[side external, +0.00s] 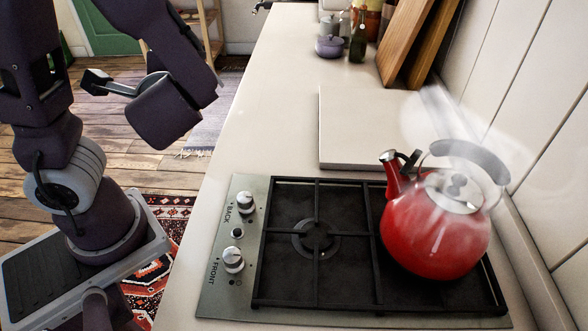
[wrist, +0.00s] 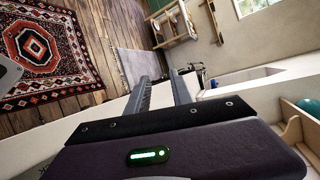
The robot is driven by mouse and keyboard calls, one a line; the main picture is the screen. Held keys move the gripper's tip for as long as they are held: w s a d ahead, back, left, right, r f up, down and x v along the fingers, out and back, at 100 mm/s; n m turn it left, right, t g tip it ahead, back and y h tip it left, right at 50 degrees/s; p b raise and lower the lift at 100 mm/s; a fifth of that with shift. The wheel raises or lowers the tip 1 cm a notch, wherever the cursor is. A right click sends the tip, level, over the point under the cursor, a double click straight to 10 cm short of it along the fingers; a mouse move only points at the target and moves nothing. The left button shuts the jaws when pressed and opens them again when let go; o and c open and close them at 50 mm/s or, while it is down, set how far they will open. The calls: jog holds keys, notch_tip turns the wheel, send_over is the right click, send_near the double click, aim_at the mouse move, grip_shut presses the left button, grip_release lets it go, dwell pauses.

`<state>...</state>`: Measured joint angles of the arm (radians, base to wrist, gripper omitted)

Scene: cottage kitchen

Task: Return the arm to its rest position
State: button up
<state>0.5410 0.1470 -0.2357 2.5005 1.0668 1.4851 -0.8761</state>
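My arm stands at the left of the side external view, beside the counter. My gripper (side external: 96,82) hangs over the wooden floor, left of the counter, clear of everything there. In the wrist view, my gripper's two grey fingers (wrist: 161,84) stand apart with nothing between them. The fingertips are small and partly hidden in the side external view.
A red kettle (side external: 436,232) steams on the right of the black-grated stove (side external: 222,290). A pale board (side external: 362,125) lies behind it. Wooden boards (side external: 412,40) lean on the wall. A patterned rug (wrist: 40,48) covers the floor, and a wooden shelf (wrist: 172,25) stands beyond.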

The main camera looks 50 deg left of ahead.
jog(key=s+d+f+n+g+h, duration=0.45)
jog(key=s+h, duration=0.25)
jog(key=s, duration=0.2)
jog(key=w+d+r+n+t+h, duration=0.2)
jog(key=w+d+r+t+h, duration=0.2)
jog(key=d+r+t+h, duration=0.1)
jog(key=shift+w+d+r+h, duration=0.2)
jog(key=shift+d+h, duration=0.4)
jog(key=shift+d, duration=0.55)
jog(key=shift+n, duration=0.25)
